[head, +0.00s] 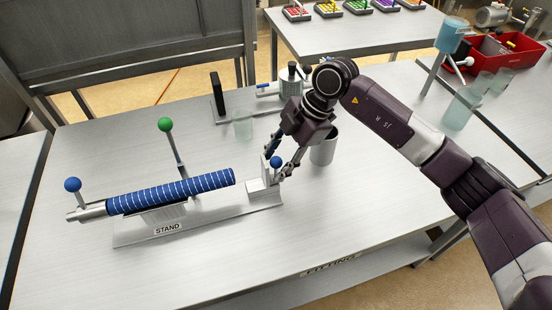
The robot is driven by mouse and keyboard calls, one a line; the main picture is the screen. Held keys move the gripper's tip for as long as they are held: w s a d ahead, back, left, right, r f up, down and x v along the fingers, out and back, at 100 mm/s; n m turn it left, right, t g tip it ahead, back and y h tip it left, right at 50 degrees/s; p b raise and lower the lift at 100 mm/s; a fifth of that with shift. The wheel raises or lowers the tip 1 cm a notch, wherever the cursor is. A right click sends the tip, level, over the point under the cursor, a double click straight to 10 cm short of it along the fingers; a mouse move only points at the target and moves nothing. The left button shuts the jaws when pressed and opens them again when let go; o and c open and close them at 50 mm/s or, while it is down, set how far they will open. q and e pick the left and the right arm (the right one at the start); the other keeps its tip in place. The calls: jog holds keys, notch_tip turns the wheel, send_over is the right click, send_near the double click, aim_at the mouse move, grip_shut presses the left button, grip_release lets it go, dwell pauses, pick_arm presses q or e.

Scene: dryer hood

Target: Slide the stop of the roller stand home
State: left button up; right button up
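The roller stand (221,211) is a long metal base labelled STAND on the front half of the bench. A blue roller (170,192) with white stripes lies along it. The stop (262,185) is a pale metal block at the stand's right end, with a blue knob (275,162) on it. A gap shows between the stop and the roller's right end. My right gripper (276,164) is at the stop with its fingers apart on either side of the knob; I cannot tell if they touch it. My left gripper is not in view.
A green-knobbed lever (165,125) stands behind the roller, and a blue-knobbed lever (72,185) is at its left end. A grey cup (322,150) is right beside my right gripper. A clear glass (242,125) and a metal device stand behind. The front of the bench is clear.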

jog(key=shift+s, duration=0.1)
jog(key=shift+c, duration=0.5)
jog(key=c, duration=0.8)
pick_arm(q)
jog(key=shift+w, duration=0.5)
pick_arm(e)
jog(key=shift+f, duration=0.1)
grip_shut()
